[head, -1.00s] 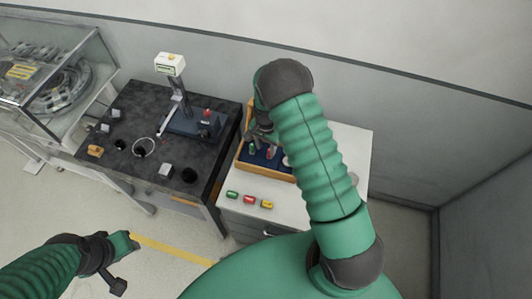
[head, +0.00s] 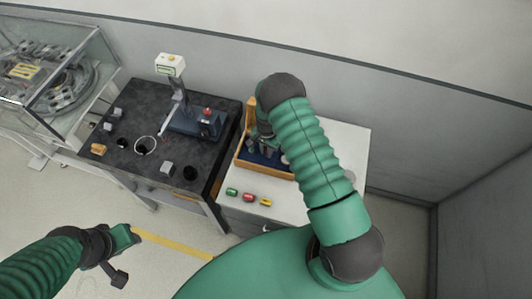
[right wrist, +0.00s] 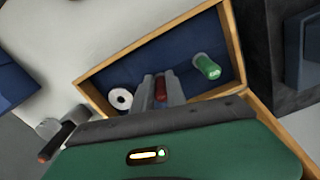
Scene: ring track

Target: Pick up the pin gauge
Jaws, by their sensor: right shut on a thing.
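In the right wrist view, a small red cylindrical piece (right wrist: 161,88), which I take to be the pin gauge, stands between the two grey fingers of my right gripper (right wrist: 162,90). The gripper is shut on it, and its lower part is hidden. It is inside a wooden-rimmed tray (right wrist: 150,40) with a blue lining. A green cylinder (right wrist: 207,67) and a white ring (right wrist: 120,98) are in the same tray, either side of the fingers. In the head view, my right gripper (head: 265,146) is down at this tray, partly hidden by its own arm. My left gripper (head: 120,258) is low at left, over the floor, away from the tables.
The tray stands on a white cabinet (head: 330,150), with green, red and yellow small blocks (head: 249,198) at its front edge. A dark table (head: 140,130) at left holds a gauge stand (head: 175,100), a ring and several small blocks. A wall is behind.

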